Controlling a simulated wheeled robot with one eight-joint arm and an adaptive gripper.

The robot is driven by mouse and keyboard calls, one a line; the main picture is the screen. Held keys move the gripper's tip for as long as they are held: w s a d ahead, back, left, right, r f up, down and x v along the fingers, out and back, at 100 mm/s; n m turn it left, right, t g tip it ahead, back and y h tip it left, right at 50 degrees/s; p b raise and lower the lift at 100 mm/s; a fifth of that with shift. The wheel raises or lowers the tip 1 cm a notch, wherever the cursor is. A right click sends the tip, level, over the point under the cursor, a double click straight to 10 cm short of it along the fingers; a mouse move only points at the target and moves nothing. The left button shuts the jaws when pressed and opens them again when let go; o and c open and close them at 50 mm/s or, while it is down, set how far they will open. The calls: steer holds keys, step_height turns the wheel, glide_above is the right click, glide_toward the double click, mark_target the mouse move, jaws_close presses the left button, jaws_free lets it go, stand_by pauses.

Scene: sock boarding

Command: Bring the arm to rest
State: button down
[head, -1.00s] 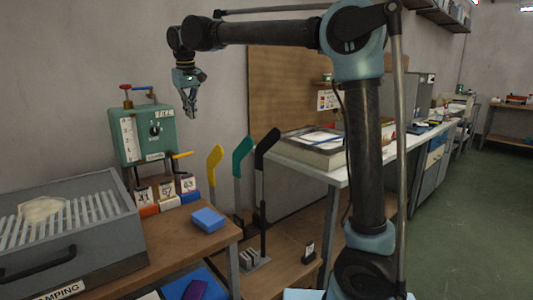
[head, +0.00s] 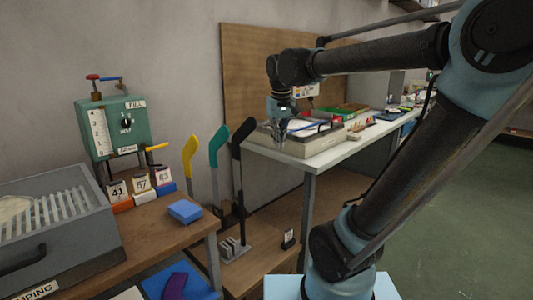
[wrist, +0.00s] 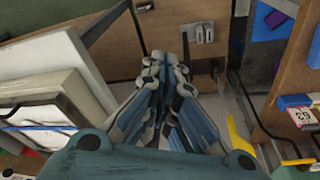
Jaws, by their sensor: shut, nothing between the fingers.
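My gripper (head: 280,130) hangs from my arm in the head view, pointing down in front of the left end of the white table (head: 322,160). Its fingers are together with nothing between them. It also shows in the wrist view (wrist: 170,65), with its closed fingers over the low wooden bench (wrist: 130,35). My arm reaches in from the right and its upper link runs across to the left.
A grey tray (head: 310,145) lies on the white table near my gripper. Yellow, teal and black sock boards (head: 190,155) stand left of it. A green filling box (head: 118,128), a blue block (head: 185,211) and a slatted steaming unit (head: 50,235) are at the left.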

steer(key=s+d+f+m, duration=0.2)
steer(key=s+d+f, duration=0.5)
steer(key=f, duration=0.3)
steer(key=s+d+f+m, duration=0.1)
steer(key=s+d+f, duration=0.7)
steer(key=f, duration=0.3)
steer(key=shift+s+m, duration=0.4)
steer(key=shift+s, duration=0.5)
